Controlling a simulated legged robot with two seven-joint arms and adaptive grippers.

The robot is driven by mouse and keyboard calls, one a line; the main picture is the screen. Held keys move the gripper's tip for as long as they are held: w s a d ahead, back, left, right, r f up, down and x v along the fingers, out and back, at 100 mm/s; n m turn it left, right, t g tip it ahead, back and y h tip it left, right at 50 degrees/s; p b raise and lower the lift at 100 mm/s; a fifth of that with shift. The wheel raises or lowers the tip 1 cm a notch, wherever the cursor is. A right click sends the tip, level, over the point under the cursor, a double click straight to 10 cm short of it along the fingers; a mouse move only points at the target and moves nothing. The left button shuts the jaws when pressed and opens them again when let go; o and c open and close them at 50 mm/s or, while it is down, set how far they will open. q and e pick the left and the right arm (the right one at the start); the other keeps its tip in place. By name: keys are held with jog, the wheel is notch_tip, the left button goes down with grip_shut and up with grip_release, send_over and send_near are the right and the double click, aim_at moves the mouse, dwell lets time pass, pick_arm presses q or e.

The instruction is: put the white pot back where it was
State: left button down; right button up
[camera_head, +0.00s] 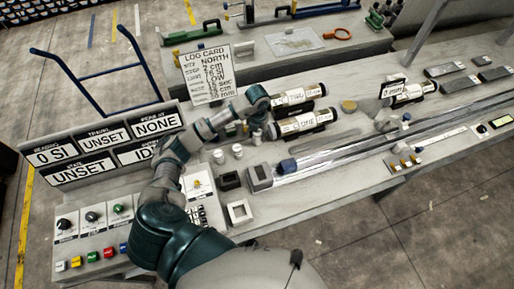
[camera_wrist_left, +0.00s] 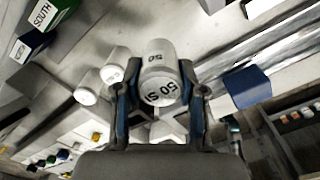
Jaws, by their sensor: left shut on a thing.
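My left gripper (camera_head: 257,124) reaches over the bench in the head view, fingers pointing down. The held pot (camera_head: 257,138) shows small under the gripper in the head view. I cannot tell whether it touches the bench. My right gripper is not in view.
Labelled core liners (camera_head: 306,123) lie just right of the gripper. A long clear tube with a blue end (camera_head: 288,166) lies in front. A log card (camera_head: 207,76) stands behind, and a display panel (camera_head: 100,145) is at left. A black square holder (camera_head: 229,180) sits nearby.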

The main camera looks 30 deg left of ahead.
aim_at(256, 139)
pick_arm(q)
jog(key=f, duration=0.4)
jog(key=shift+a, duration=0.25)
jog(key=f, duration=0.1)
jog(key=a+f, duration=0.1)
jog(key=f, duration=0.1)
jog(key=shift+f, duration=0.6)
jog(key=shift+d, duration=0.55)
jog(key=c, duration=0.7)
grip_release()
jog(key=shift+a, duration=0.2)
jog(key=shift+a+r, duration=0.25)
notch_tip(256, 139, up, 5)
jog(key=shift+d, duration=0.15)
notch_tip(256, 139, up, 6)
jog(key=shift+d, duration=0.15)
jog(key=shift+r, duration=0.35)
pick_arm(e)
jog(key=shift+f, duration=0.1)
